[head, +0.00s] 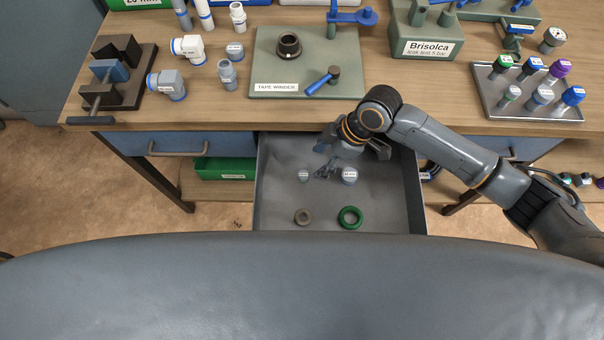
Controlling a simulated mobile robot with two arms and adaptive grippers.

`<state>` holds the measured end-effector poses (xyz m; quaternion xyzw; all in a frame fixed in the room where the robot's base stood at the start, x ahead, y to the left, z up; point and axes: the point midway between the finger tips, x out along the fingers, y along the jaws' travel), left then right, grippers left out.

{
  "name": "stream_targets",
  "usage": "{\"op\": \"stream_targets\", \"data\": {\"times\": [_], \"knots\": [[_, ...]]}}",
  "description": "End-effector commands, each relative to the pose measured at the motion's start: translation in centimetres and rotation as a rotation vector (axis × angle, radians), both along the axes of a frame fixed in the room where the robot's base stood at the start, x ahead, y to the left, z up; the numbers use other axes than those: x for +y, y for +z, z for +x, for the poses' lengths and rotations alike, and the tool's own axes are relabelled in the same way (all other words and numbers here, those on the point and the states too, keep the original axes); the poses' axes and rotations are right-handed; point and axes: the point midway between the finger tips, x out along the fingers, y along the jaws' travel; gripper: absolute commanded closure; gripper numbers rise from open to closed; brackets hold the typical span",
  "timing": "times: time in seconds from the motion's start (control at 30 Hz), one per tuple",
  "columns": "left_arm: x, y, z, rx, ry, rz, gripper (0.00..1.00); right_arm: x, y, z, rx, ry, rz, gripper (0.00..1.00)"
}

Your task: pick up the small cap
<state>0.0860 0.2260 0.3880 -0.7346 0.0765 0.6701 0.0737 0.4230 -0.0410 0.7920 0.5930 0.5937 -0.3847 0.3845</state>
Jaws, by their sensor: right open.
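The small cap (304,176) is grey with a white label and lies on the floor of the open drawer (275,207), toward its left side. A larger grey-blue cap (349,176) with a white label lies to its right. My right gripper (325,171) reaches into the drawer from above, with its fingers between the two caps in the picture. It is open and appears empty. I cannot tell its height above the drawer floor. My left gripper is not in view.
A brown ring (303,216) and a green ring (350,217) lie nearer in the drawer. Above the drawer is the wooden bench edge (220,124), with a tape winder board (270,70), fittings, a vise (112,78) and a cap tray (528,105). The drawer walls bound the space.

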Motion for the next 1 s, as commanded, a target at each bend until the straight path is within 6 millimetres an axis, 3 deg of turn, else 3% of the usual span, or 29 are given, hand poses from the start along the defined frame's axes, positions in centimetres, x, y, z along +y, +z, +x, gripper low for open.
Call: {"op": "stream_targets", "data": {"times": [0.1,0.37,0.63,0.93,0.97,1.0], "knots": [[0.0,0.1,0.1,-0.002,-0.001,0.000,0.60,0.9,-1.8,-0.1,0.003,-0.001,0.001,0.46],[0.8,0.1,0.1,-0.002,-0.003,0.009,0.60,1.7,-3.7,-0.1,0.002,0.000,0.001,0.46],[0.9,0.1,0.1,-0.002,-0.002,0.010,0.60,3.3,-7.3,-0.1,0.001,-0.001,0.000,0.46],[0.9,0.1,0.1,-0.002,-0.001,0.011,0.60,3.6,-7.9,0.0,-0.001,0.000,0.000,0.46],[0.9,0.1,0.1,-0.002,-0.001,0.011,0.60,3.5,-7.9,0.0,-0.001,0.000,0.000,0.48],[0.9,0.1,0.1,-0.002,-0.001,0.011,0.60,3.5,-7.9,0.0,-0.001,0.000,0.000,0.56]]}}
